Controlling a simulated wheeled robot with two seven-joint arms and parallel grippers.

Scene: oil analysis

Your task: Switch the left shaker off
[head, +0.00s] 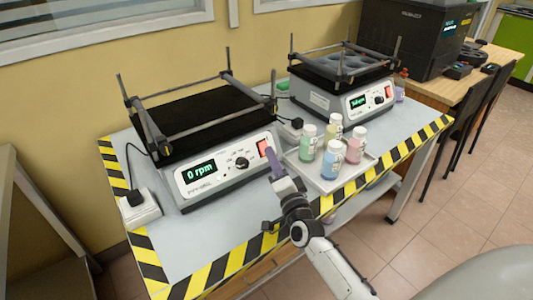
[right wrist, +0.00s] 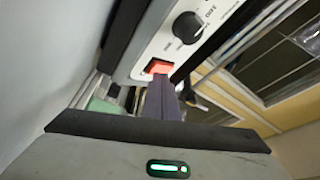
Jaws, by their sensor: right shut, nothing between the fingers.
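The left shaker (head: 220,178) stands on the table with its black platform on top, and its display (head: 199,172) reads "0 rpm". Its red power switch (head: 263,147) is at the right end of the front panel. My right gripper (head: 271,154) is shut and empty, with its fingertips right at the switch. In the right wrist view the orange-red switch (right wrist: 158,66) shows just beyond the fingertips (right wrist: 162,80), below the black knob (right wrist: 187,27). I cannot tell whether the fingertips touch it. My left gripper is not in view.
A second shaker (head: 345,103) stands behind to the right. A tray (head: 327,183) with several colored bottles is close to the right of my gripper. A power strip (head: 140,212) lies at the table's left. Yellow-black tape marks the table edge (head: 205,276).

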